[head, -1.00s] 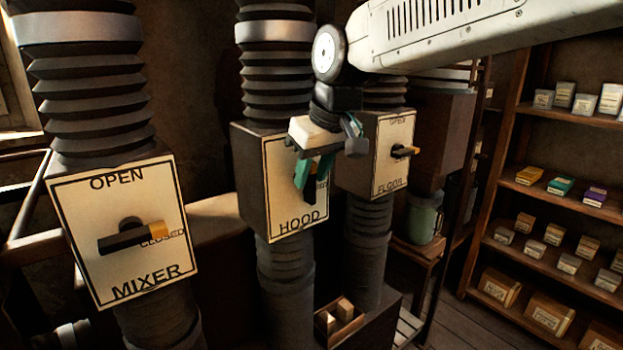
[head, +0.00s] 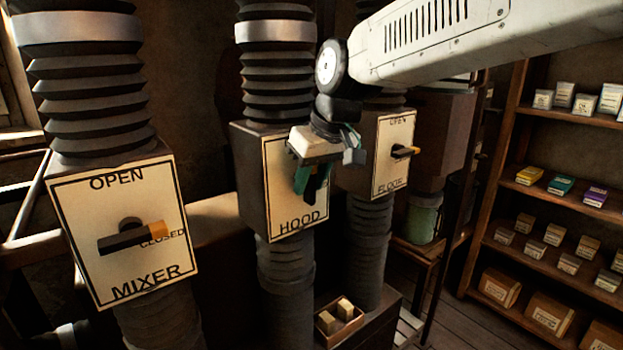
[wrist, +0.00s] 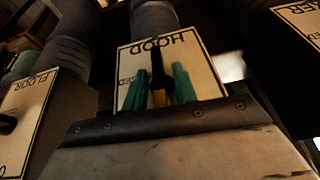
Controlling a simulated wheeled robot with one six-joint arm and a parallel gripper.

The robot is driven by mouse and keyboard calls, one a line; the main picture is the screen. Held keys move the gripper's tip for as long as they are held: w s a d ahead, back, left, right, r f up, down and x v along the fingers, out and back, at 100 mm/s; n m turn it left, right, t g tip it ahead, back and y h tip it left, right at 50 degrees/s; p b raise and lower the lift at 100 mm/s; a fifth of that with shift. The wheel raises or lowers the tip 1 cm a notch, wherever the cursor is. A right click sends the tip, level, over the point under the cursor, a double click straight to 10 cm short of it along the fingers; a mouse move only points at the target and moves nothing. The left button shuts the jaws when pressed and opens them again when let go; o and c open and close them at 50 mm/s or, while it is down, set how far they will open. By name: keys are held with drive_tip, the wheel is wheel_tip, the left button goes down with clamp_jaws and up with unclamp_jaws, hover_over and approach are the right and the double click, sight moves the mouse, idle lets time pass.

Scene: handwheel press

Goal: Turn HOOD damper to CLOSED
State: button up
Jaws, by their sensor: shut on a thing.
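The HOOD damper plate (head: 278,220) is cream with black lettering, on a dark box in the middle of the head view. Its handle (head: 310,190) is mostly covered by my gripper there. In the wrist view the plate is upside down, and the black handle (wrist: 157,62) with its yellow tip (wrist: 159,98) lies along the plate's length. The yellow end is away from the HOOD lettering, on the OPEN side. My gripper (head: 312,181) has its green fingers on both sides of the handle, shut on it. CLOSED is partly hidden by a finger.
The MIXER damper (head: 75,255) is at left, its yellow tip at CLOSED. The FLOOR damper (head: 384,170) is close at right, its handle pointing sideways. Ribbed ducts run above and below the boxes. A small wooden box (head: 326,333) and shelves (head: 560,120) stand beyond.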

drive_tip(key=g+y, duration=0.2)
drive_tip(key=y, duration=0.1)
drive_tip(key=shift+w+d+m, duration=0.15)
drive_tip(key=shift+d+m, duration=0.05)
drive_tip(key=shift+m, duration=0.2)
drive_tip(key=g+y, duration=0.1)
drive_tip(key=y, duration=0.1)
drive_tip(key=m+g+y, duration=0.1)
drive_tip(key=shift+w+d+f+y, duration=0.1)
drive_tip(key=shift+d+y, duration=0.05)
drive_tip(key=shift+y, duration=0.25)
drive_tip(key=g+y, duration=0.1)
drive_tip(key=y, duration=0.1)
drive_tip(key=m+y, duration=0.1)
drive_tip(key=y, duration=0.1)
drive_tip(key=shift+f+g, duration=0.15)
drive_tip(key=shift+g, duration=0.25)
drive_tip(key=shift+f+m+g+y, duration=0.1)
drive_tip(key=shift+m+g+y, duration=0.5)
drive_tip(key=shift+y, duration=1.3)
drive_tip(key=o, duration=0.6)
